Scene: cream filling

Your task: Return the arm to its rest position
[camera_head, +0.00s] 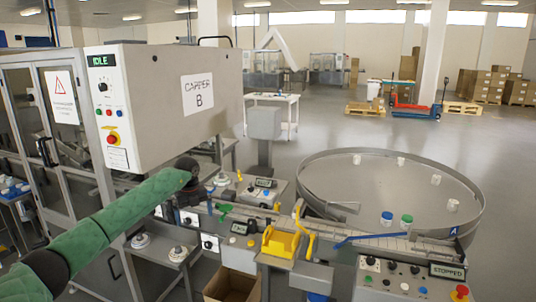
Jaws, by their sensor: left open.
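My left arm, in a green sleeve, comes in from the lower left of the head view and reaches toward the machine. My left gripper (190,193) is dark and small at its end, over the machine bench in front of the capper (172,92). It is open, and I see nothing held in it. The fingertips are hard to make out against the dark fittings. My right gripper is not in view.
A round metal turntable (330,170) with several small white jars stands right of the bench. A yellow holder (281,243), a control panel reading STOPPED (447,271) and an open cardboard box (232,286) are near the front. Open floor lies behind, with pallets of boxes.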

